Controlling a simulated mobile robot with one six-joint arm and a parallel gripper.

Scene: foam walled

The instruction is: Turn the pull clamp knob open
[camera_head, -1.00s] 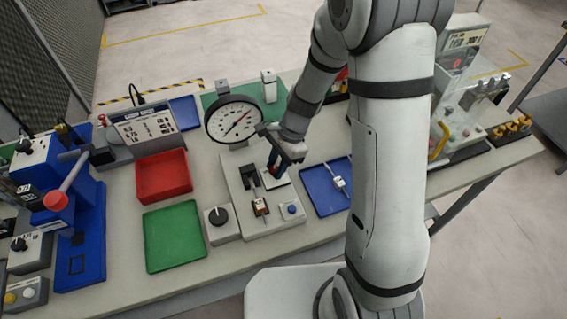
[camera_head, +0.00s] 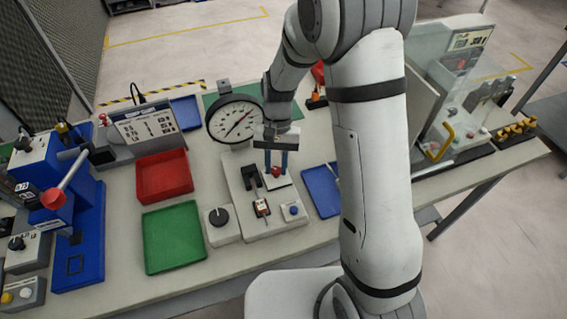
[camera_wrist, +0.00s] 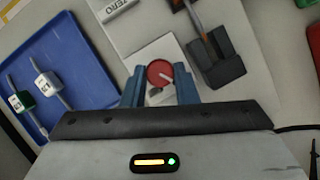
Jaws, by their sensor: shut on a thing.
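A round red knob (camera_head: 277,171) with a pale pointer mark sits on a white plate on the grey test fixture (camera_head: 238,196), below the dial gauge. In the wrist view the red knob (camera_wrist: 158,71) shows between the two blue fingers. My gripper (camera_head: 276,163) points down over it, with one finger on each side, shut on the knob; it also shows in the wrist view (camera_wrist: 160,88). The finger contact on the knob's sides is partly hidden. A black clamp block (camera_head: 250,176) stands just left of the knob and shows in the wrist view (camera_wrist: 216,62).
The dial gauge (camera_head: 235,118) stands close behind my gripper. A blue tray (camera_head: 321,190) lies right of the fixture, red (camera_head: 163,176) and green (camera_head: 174,237) trays left. A black rotary knob (camera_head: 219,216) and a blue button (camera_head: 293,210) are at the front.

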